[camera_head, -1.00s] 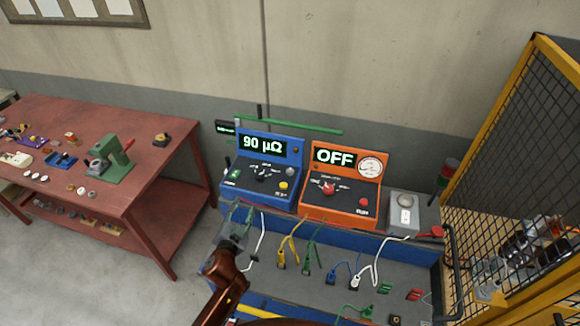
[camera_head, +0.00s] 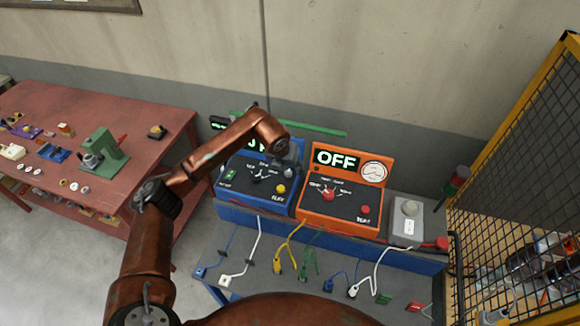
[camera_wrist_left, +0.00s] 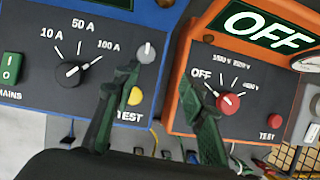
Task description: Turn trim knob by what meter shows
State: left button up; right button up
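The blue meter (camera_head: 262,212) stands on the bench, its display mostly hidden by my arm in the head view. A small grey knob (camera_wrist_left: 147,52), apparently the trim knob, sits above its yellow TEST button (camera_wrist_left: 135,96). It also shows in the head view (camera_head: 289,173). The black range knob (camera_wrist_left: 72,70) is left of it, by the 10 A, 50 A and 100 A marks. My left gripper (camera_wrist_left: 160,75) is open and empty; one green finger is just below the grey knob, the other over the orange meter's panel. My right gripper is out of view.
The orange meter (camera_head: 345,208) on the right reads OFF and has a red knob (camera_wrist_left: 228,104). A grey box (camera_head: 407,222) stands beyond it. Several cables and plugs lie in front of the meters. A yellow mesh guard (camera_head: 515,130) bounds the right side.

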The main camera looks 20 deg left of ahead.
aim_at(288, 172)
pick_arm(q)
jog(key=shift+y, duration=0.3)
jog(key=w+f, duration=0.1)
jog(key=f, duration=0.1)
jog(key=w+a+f+p, duration=0.1)
jog(key=f, duration=0.1)
jog(key=w+f, duration=0.1)
jog(key=f, duration=0.1)
jog(key=shift+w+a+f+p, duration=0.25)
jog(key=shift+a+f+p, duration=0.05)
jog(key=shift+a+p, duration=0.05)
jog(key=shift+c, duration=0.2)
grip_shut()
